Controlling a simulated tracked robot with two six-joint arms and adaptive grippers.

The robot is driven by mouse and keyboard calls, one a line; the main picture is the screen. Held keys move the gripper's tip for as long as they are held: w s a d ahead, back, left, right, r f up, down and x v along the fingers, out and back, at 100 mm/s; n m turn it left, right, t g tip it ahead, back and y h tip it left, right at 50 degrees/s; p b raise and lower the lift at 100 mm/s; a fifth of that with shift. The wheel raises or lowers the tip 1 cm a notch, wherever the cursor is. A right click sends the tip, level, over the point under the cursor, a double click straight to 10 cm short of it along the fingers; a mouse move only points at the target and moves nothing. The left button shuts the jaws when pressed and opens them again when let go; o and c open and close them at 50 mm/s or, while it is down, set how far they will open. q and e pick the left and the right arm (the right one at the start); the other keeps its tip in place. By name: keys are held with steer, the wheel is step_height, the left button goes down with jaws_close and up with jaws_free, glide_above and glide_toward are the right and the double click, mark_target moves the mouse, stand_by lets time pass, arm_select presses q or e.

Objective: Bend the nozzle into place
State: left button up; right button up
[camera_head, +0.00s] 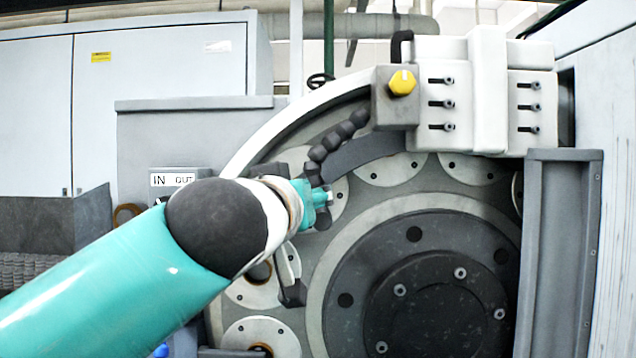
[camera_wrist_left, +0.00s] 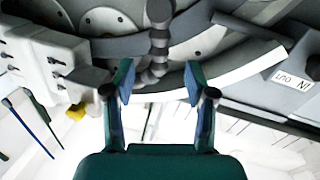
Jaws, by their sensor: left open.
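The nozzle (camera_head: 340,137) is a dark segmented hose that curves down and left from a grey block with a yellow knob (camera_head: 402,83). Its lower end is close to my left gripper (camera_head: 318,198), which is in front of the ring grinder's disc. In the left wrist view the nozzle (camera_wrist_left: 159,40) runs down between the two open fingers of my left gripper (camera_wrist_left: 158,82). Whether a finger touches the nozzle, I cannot tell. The yellow knob also shows in the wrist view (camera_wrist_left: 76,111). My right gripper is not in view.
The large grinder disc (camera_head: 415,225) with round holders fills the centre right. A white block with bolts (camera_head: 487,90) stands at the upper right. A grey upright post (camera_head: 560,250) is at the right.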

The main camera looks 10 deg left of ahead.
arm_select(q)
steer(key=w+p, duration=0.4)
steer(key=w, duration=0.5)
steer(key=shift+w, duration=0.2)
steer(key=shift+c, duration=0.4)
jaws_close()
